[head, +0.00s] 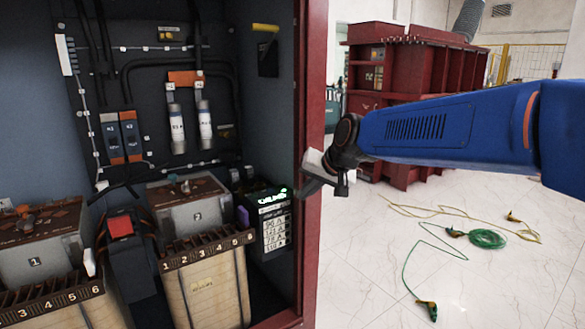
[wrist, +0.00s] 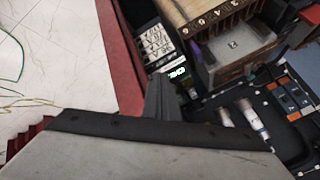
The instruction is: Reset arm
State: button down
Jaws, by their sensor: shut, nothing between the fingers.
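My blue arm reaches in from the right in the head view. My gripper (head: 312,186) is at its left end, in front of the red right edge of the open cabinet (head: 312,110). Its fingers point left towards the cabinet opening. It is shut and empty. In the wrist view the grey gripper (wrist: 162,92) shows from above, its fingers together beside the cabinet's red edge. No touch with the cabinet can be made out.
Inside the cabinet stand transformer units (head: 205,275), a black box with a lit green display (head: 270,222) and a wired back panel. A red finned transformer (head: 415,90) stands behind my arm. Green and yellow cables (head: 485,238) lie on the pale floor at right, otherwise clear.

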jog(key=s+d+f+h, duration=0.1)
jog(key=s+d+f, duration=0.3)
jog(key=s+d, duration=0.4)
jog(key=s+d+f+g+h, duration=0.1)
jog(key=s+d+f+h, duration=0.1)
jog(key=s+d+f, duration=0.3)
jog(key=s+d+f+g+h, duration=0.1)
jog(key=s+d+f, duration=0.4)
jog(key=s+d, duration=0.7)
jog(key=s+h, duration=0.1)
jog(key=s, duration=0.8)
jog(key=shift+d+f+n, duration=0.2)
jog(key=shift+d+n, duration=0.05)
jog(key=shift+n, duration=0.15)
